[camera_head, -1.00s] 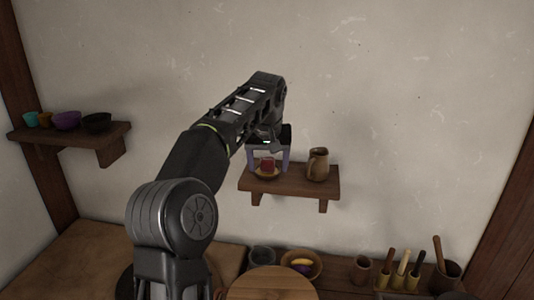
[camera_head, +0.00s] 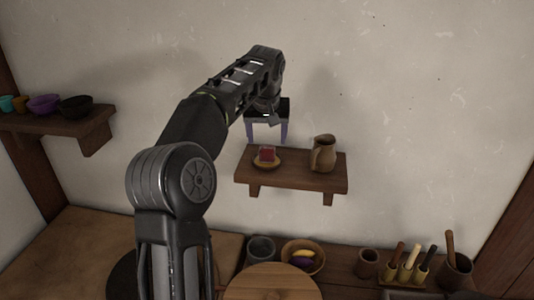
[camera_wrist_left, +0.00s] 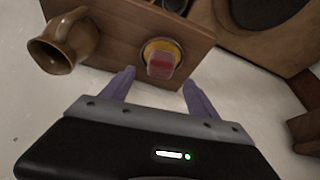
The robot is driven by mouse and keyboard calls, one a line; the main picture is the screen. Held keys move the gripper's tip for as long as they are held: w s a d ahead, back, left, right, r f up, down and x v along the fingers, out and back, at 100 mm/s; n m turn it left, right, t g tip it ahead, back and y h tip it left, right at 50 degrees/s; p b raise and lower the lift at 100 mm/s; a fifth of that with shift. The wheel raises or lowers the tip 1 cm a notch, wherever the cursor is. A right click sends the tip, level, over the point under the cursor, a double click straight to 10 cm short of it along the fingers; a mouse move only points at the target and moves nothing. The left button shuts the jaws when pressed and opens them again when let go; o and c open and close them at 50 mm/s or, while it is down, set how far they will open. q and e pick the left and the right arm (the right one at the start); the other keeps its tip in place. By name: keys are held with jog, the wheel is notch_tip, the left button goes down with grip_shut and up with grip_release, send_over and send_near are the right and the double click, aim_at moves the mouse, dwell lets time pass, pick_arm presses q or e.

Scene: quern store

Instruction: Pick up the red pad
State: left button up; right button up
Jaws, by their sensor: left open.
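The red pad (camera_head: 267,154) rests on a small yellowish dish (camera_head: 267,164) on the wall shelf (camera_head: 300,178). In the left wrist view the red pad (camera_wrist_left: 161,64) lies beyond the fingertips, roughly between their lines, on its dish (camera_wrist_left: 174,47). My left gripper (camera_head: 267,140) is open and empty, above the pad and apart from it. Its two purple fingers also show in the left wrist view (camera_wrist_left: 158,78). My right gripper is in neither view.
A brown jug (camera_head: 323,154) stands on the same shelf, right of the dish. Another shelf (camera_head: 62,126) with several bowls hangs at the left. Below are a bowl with produce (camera_head: 303,258), a dark cup (camera_head: 261,248), a round wooden board (camera_head: 271,284) and a tool holder (camera_head: 404,274).

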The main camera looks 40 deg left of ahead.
aim_at(267, 147)
pick_arm(q)
jog(key=shift+w+a+f, duration=0.1)
jog(key=shift+f, duration=0.25)
jog(key=shift+f, duration=0.1)
jog(key=p+x, duration=0.1)
jog(key=x, duration=0.3)
jog(key=shift+f+p, duration=0.15)
jog(key=shift+p, duration=0.15)
jog(key=shift+w+f, duration=0.15)
jog(key=shift+f, duration=0.2)
jog(key=c, duration=1.4)
jog(key=shift+c, duration=0.2)
jog(key=shift+r, duration=0.1)
